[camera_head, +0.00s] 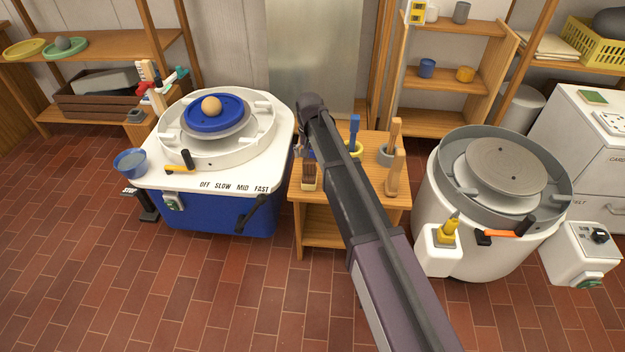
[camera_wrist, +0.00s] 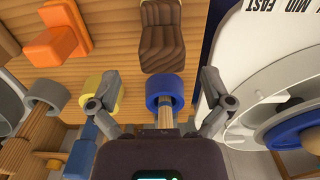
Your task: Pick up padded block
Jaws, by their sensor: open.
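A brown block with a ridged, cushion-like surface (camera_wrist: 162,36) looks like the padded block, though I cannot be sure. It is on the small wooden table (camera_head: 377,205) and shows at the table's front left in the head view (camera_head: 309,173). My gripper (camera_wrist: 160,78) is open and empty above the table, its fingers spread on either side of a blue ring holder (camera_wrist: 165,88). The brown block lies beyond the fingertips, at the top of the wrist view. In the head view my arm hides most of the gripper.
An orange stepped block (camera_wrist: 58,45) and a yellow ring holder (camera_wrist: 103,91) are also on the table. A blue-based wheel (camera_head: 215,205) is close on the left, a white wheel (camera_head: 455,245) on the right.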

